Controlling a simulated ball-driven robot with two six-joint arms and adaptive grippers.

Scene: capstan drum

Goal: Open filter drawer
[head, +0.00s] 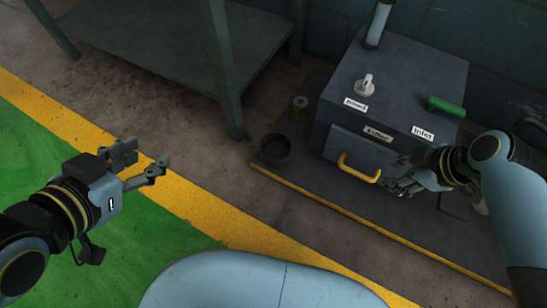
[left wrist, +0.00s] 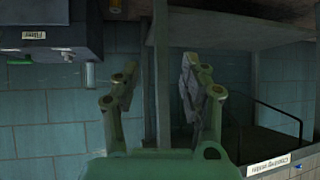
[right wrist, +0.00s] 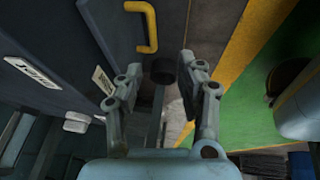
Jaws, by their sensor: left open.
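The filter drawer front (head: 335,148) is on the dark grey box's near side, below a "Filter" label (head: 378,134). It looks closed. Its yellow handle (head: 357,170) also shows at the top of the right wrist view (right wrist: 151,28). My right gripper (head: 391,177) is just right of the handle in the head view, apart from it. In the right wrist view its fingers (right wrist: 162,68) are spread and empty, with the handle beyond their tips. My left gripper (head: 150,158) is open and empty, far left of the box over the yellow floor stripe.
The box (head: 400,75) has a white knob (head: 366,86), a green handle (head: 446,106) and an "Inlet" label (head: 422,133). A metal table (head: 185,45) stands at upper left. Floor before the box is clear.

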